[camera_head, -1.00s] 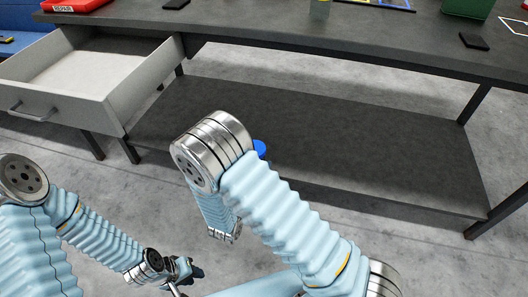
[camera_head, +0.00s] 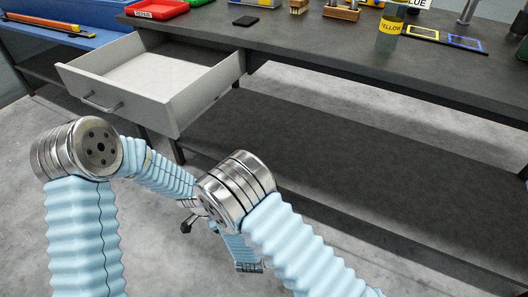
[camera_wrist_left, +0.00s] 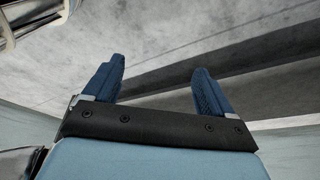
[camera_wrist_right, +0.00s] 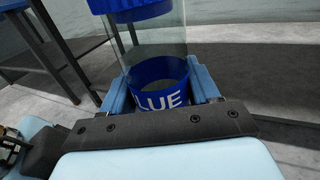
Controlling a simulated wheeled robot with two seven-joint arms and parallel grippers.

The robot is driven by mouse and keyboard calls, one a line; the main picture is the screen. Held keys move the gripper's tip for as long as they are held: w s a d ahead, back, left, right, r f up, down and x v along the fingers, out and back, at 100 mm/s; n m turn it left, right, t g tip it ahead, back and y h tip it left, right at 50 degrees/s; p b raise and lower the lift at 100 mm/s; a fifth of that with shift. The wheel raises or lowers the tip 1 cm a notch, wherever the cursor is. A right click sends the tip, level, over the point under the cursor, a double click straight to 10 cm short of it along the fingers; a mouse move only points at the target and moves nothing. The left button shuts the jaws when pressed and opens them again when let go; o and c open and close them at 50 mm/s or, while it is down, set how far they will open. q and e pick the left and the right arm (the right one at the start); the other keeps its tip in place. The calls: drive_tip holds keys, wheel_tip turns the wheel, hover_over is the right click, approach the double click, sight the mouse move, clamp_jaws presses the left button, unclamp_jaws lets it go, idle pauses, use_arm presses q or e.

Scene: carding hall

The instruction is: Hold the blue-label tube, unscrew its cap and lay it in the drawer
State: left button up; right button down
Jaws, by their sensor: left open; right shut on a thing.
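The blue-label tube (camera_wrist_right: 150,42) is clear, with a blue band lettered in white, of which "LUE" shows. Its blue cap (camera_wrist_right: 140,9) is on the end away from my gripper, cut off by the frame's top edge. My right gripper (camera_wrist_right: 160,88) is shut on the tube around the label. In the head view the tube and this gripper are hidden behind my right arm. My left gripper (camera_wrist_left: 158,85) is open and empty; in the head view only a dark part of it (camera_head: 187,224) shows beside my right elbow. The drawer (camera_head: 150,80) is pulled out and looks empty.
The dark bench (camera_head: 330,45) carries a yellow-label tube (camera_head: 390,32), a red tray (camera_head: 158,9), a black pad (camera_head: 245,21), wooden blocks (camera_head: 341,12) and coloured frames. A lower shelf (camera_head: 350,140) is clear. A blue table (camera_head: 60,45) stands at the left.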

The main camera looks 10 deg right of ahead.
use_arm(q)
drive_tip(key=w+d+r+m, duration=0.2)
drive_tip(key=d+r+m, duration=0.1)
drive_tip(key=r+m, duration=0.3)
drive_tip(key=w+d+r+m+y, duration=0.1)
drive_tip(key=w+d+r+m, duration=0.1)
drive_tip(key=d+r+m, duration=0.2)
drive_tip(key=w+d+r+m+y, duration=0.1)
drive_tip(key=w+d+r+m, duration=0.2)
drive_tip(key=r+m, duration=0.7)
drive_tip(key=shift+d+r, duration=0.15)
drive_tip(key=shift+r, duration=0.65)
drive_tip(key=shift+d+r, duration=0.15)
drive_tip(key=shift+r, duration=0.6)
drive_tip(key=s+r+m, duration=0.1)
drive_tip(key=s+d+r+m+g+y, duration=0.1)
drive_tip(key=s+r+m, duration=0.1)
drive_tip(key=shift+r+y, duration=0.3)
drive_tip(key=shift+f+m, duration=0.2)
drive_tip(key=shift+m, duration=0.1)
wheel_tip(320, 180, down, 8)
drive_tip(key=shift+s+r, duration=0.1)
drive_tip(key=shift+o, duration=0.2)
drive_tip(key=shift+r, duration=0.1)
